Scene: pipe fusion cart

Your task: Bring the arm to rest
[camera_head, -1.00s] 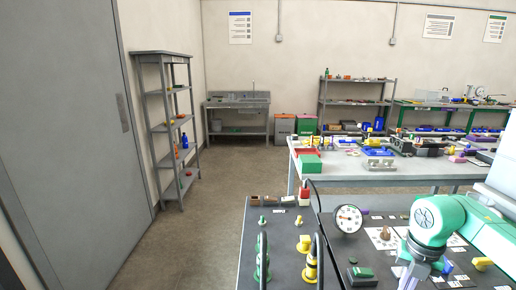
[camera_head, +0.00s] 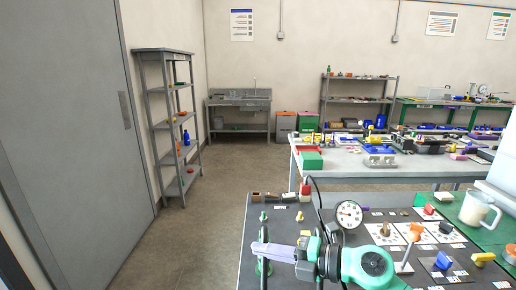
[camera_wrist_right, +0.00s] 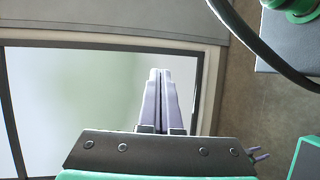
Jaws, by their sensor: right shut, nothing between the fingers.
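My right gripper (camera_head: 256,248) reaches in from the right over the near-left part of the dark cart top (camera_head: 280,237), its pale purple fingers pointing left. In the right wrist view its fingers (camera_wrist_right: 161,73) lie together with nothing between them. The green and grey wrist hides part of the cart top behind it. The fingers overlap a green fitting (camera_head: 263,267) in the head view; I cannot tell whether they touch it. No left arm shows in the head view.
A round gauge (camera_head: 349,214) stands just behind the wrist, with a black cable (camera_head: 313,190) beside it. Several small parts and a clear jug (camera_head: 476,207) are at the right. Open floor (camera_head: 215,225) lies left of the cart.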

